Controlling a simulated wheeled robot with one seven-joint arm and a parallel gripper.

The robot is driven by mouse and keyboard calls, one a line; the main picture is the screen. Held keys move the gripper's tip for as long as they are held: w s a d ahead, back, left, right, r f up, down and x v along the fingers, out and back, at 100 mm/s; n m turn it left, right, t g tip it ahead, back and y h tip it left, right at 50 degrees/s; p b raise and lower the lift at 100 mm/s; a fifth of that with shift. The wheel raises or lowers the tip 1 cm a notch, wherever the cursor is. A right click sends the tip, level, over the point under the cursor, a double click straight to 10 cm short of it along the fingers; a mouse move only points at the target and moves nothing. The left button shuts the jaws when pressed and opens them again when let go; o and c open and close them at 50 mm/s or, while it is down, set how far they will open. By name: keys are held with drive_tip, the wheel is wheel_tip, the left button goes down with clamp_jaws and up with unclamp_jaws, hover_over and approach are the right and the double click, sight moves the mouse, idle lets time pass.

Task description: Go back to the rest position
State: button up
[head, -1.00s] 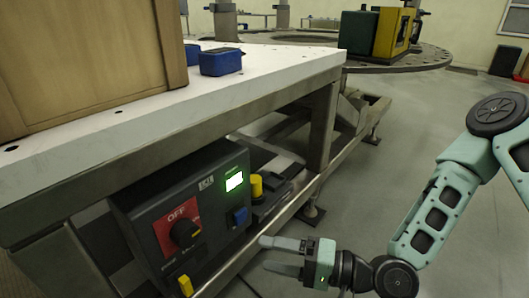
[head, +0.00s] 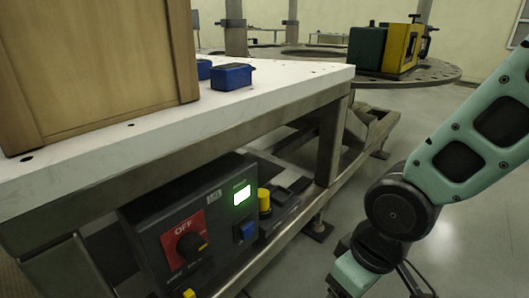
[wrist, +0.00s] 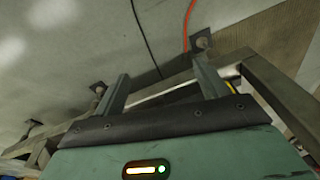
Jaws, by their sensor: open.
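In the wrist view, the two fingers of my gripper (wrist: 160,88) stand apart with nothing between them. Beyond them are the floor and the metal frame of the bench. In the head view my teal arm comes down at the right, and its wrist runs off the bottom edge, so the fingers are out of that view. The arm is to the right of the bench and apart from the control box (head: 158,232), which has a red OFF panel with a black knob (head: 190,245), a lit green-white display, a blue button and a yellow button.
The white bench top (head: 110,150) carries a wooden crate (head: 100,75) and a blue block (head: 231,76). A round turret plate (head: 425,75) with a green and yellow unit (head: 385,48) stands behind. An orange cable (wrist: 187,25) lies on the floor. Open floor (head: 450,235) is at the right.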

drive_tip(key=s+r+p, duration=0.2)
drive_tip(key=s+r, duration=0.4)
drive_tip(key=r, duration=0.2)
wheel_tip(320, 180, up, 22)
drive_tip(key=p, duration=2.1)
drive_tip(key=shift+d+r+g+h+p, duration=0.2)
drive_tip(key=shift+d+g+h+p, duration=0.15)
drive_tip(key=shift+g+h, duration=0.05)
